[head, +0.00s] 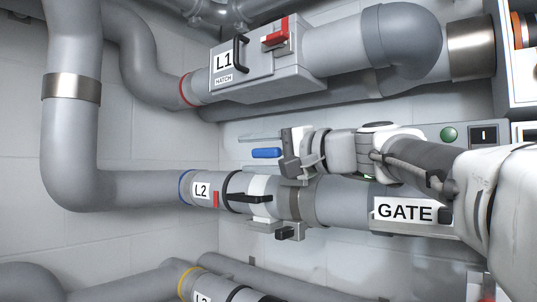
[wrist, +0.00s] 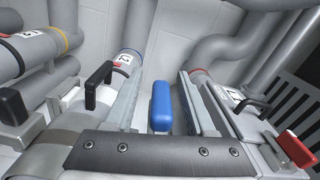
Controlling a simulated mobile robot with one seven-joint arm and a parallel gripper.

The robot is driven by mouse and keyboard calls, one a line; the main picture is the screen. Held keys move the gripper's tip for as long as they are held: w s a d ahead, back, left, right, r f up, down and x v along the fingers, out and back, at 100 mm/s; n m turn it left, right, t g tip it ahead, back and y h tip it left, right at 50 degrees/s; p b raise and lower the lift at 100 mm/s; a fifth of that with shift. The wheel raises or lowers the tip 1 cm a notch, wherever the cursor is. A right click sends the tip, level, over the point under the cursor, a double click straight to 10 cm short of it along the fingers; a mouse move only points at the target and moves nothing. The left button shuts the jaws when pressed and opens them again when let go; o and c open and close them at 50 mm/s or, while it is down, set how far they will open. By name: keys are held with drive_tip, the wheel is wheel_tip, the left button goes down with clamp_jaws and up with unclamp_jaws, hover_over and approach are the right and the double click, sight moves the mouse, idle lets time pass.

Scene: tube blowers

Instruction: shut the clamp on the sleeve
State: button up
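The sleeve (head: 236,190) is on the pipe marked L2, with a black handle (head: 246,188) and a small red mark. Above this pipe in the head view is a blue lever grip (head: 267,153), apparently the clamp's; its link to the clamp is hidden. My gripper (head: 252,152) is open, its two metal fingers on either side of the blue grip. In the wrist view the blue grip (wrist: 162,106) stands between the fingers of my gripper (wrist: 160,90), with a gap visible on both sides. The L2 sleeve's black handle (wrist: 100,84) shows left of the fingers.
Above is the L1 hatch box (head: 255,75) with a black handle and red latch (head: 276,33). A GATE label (head: 404,211) is on the L2 line at right. A lower L3 pipe (head: 205,290) runs below. The wall lies close behind the pipes.

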clamp_jaws()
idle(1.3)
